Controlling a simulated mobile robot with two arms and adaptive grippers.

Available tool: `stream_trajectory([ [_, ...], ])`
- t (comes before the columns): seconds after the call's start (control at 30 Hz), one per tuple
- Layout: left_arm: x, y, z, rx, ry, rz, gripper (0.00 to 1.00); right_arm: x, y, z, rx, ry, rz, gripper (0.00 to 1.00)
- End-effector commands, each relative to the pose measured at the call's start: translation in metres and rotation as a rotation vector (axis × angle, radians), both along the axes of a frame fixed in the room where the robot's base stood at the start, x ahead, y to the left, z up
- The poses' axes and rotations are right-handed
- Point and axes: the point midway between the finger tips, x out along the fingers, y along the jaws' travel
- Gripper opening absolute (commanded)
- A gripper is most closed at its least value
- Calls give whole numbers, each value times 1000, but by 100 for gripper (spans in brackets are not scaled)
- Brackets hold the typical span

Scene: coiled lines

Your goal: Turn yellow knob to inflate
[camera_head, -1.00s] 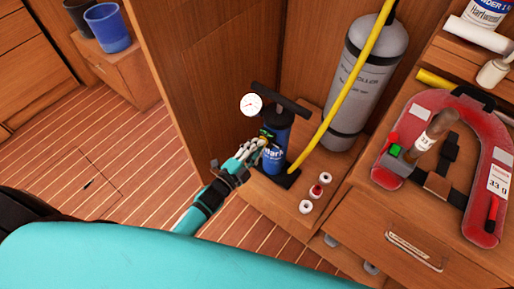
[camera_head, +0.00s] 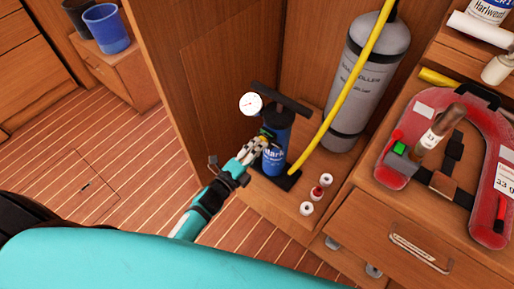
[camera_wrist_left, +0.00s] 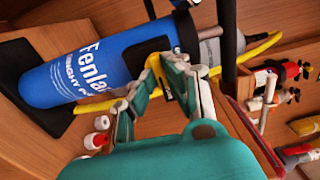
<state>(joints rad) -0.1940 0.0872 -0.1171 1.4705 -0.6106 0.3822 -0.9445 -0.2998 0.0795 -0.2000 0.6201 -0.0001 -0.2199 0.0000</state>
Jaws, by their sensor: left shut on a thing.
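A blue hand pump (camera_head: 275,150) with a black T-handle (camera_head: 280,99) and a white round gauge (camera_head: 250,104) stands upright on a low wooden ledge. A small yellow knob (camera_head: 267,133) shows on its upper side, mostly hidden by my fingers. In the left wrist view the blue pump body (camera_wrist_left: 100,68) lies across the upper left. My left gripper (camera_head: 258,146) is at the pump's left side, its fingers closed around the yellow knob. These fingers also show in the left wrist view (camera_wrist_left: 160,84). My right gripper is not in view.
A yellow hose (camera_head: 345,95) rises from the pump past a grey cylinder (camera_head: 368,80). A red horseshoe-shaped vest (camera_head: 487,215) lies on the drawer unit at right. The wooden wall panel is close behind; the floor at left is clear.

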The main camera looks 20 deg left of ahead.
Motion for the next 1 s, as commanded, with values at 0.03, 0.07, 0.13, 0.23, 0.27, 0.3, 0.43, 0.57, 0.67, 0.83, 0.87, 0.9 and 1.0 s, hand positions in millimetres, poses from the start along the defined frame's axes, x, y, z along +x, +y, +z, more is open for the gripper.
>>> stream_trajectory([
  [0.03,-1,0,-2,5,4,-1,0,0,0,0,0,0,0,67],
  [0.07,-1,0,-2,5,3,-1,0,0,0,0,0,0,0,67],
  [0.13,-1,0,-2,5,3,-1,0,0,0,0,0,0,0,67],
  [0.23,-1,0,-2,5,3,-1,0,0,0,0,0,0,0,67],
  [0.27,-1,0,-2,5,3,-1,0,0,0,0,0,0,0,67],
  [0.3,-1,0,-2,5,3,-1,0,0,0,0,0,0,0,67],
  [0.43,-1,0,-2,4,3,-1,28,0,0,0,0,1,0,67],
  [0.57,-1,0,-1,3,2,-1,34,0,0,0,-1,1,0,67],
  [0.67,0,0,-1,3,1,-1,34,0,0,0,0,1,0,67],
  [0.83,-6,2,-1,3,2,-1,34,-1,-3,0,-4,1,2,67],
  [0.87,-9,3,-2,3,2,-1,34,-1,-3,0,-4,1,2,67],
  [0.9,-15,5,-2,3,3,-1,34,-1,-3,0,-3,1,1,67],
  [1.0,-33,12,-2,4,5,0,34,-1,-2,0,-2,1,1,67],
])
